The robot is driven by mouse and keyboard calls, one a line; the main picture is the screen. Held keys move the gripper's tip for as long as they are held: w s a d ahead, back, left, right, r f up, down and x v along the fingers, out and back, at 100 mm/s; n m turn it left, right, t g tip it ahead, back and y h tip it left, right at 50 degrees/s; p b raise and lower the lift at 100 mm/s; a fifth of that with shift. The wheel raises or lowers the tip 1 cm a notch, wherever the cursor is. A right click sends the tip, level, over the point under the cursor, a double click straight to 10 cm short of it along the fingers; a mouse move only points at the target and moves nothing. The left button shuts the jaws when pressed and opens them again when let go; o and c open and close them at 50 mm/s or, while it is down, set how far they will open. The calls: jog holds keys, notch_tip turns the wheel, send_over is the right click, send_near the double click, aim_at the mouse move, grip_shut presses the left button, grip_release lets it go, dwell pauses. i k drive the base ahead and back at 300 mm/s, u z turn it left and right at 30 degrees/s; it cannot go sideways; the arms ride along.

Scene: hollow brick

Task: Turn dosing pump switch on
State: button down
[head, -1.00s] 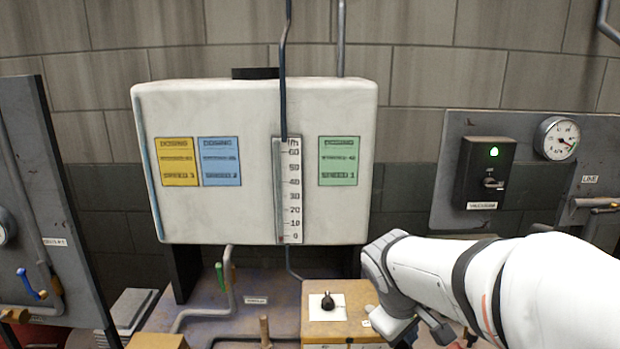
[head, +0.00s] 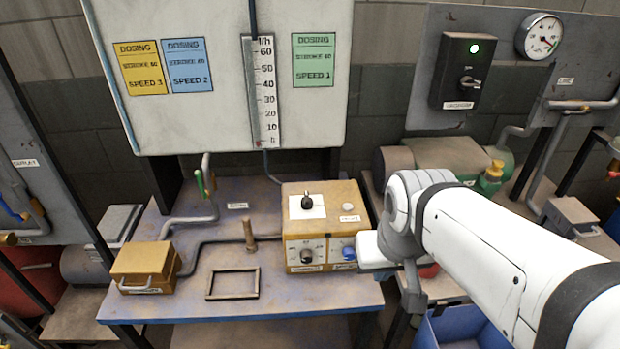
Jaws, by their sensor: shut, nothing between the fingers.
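The dosing pump appears to be the yellow box (head: 268,0) no longer hidden by the view's tilt; its casing (head: 329,224) stands on the bench. A black knob (head: 308,202) sits on a white plate on its top. Its front carries a dark dial (head: 307,256) and a blue knob (head: 349,253). The small labels are unreadable, so I cannot tell which is the switch. My gripper (head: 378,251) is just right of the box's front, shut and empty. Its fingertips are not clearly seen, nor whether it touches the box.
A white panel (head: 220,120) with coloured dosing cards and a scale stands behind. A vacuum switch box (head: 461,72) with a green light is at right. The bench (head: 210,308) also holds a wooden frame (head: 233,284), pipes and a smaller yellow box (head: 146,265).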

aim_at(307, 203)
jog(key=z, duration=1.5)
jog(key=k, duration=0.95)
jog(key=u, duration=0.9)
jog(key=i, duration=1)
jog(key=u, duration=0.05)
